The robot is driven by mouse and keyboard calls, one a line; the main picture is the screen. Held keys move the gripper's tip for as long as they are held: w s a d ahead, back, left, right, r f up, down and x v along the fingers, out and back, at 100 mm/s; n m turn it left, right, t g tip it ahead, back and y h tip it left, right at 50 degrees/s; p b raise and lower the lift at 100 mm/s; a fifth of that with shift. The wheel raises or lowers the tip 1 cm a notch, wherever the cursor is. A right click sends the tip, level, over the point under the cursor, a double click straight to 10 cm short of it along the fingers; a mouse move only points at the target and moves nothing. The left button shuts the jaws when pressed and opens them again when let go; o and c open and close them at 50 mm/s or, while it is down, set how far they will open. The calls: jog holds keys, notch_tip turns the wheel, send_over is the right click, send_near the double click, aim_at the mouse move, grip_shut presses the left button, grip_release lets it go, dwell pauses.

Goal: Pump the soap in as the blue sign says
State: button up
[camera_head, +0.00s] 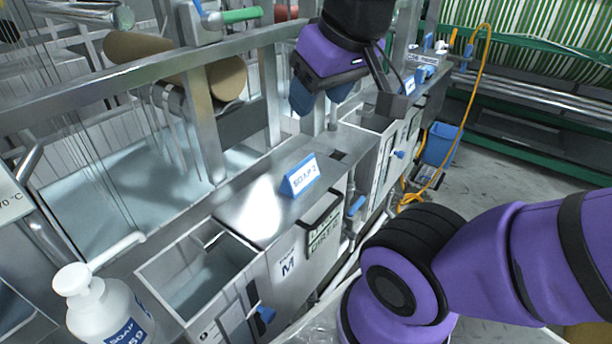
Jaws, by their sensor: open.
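The blue sign (299,178) stands on the steel ledge in the middle and appears to read "SOAP 2". A white soap bottle (100,308) with a pump head (74,280) stands at the lower left; its spout points right, and its label shows "SOAP" and a partly cut number. Right of it is an open steel tank (165,262) with liquid inside. My gripper (321,98) is at the top centre, beyond the sign and far from the bottle. It is open with blue fingertips, and I see nothing between them.
A steel rail (130,82) crosses the upper left above a wide bath (90,210). A second open compartment (368,121) lies beyond the sign. An orange hose (463,110) and a blue bin (440,143) are at the right. Bare floor shows at the right.

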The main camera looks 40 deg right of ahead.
grip_shut()
dwell(1.4)
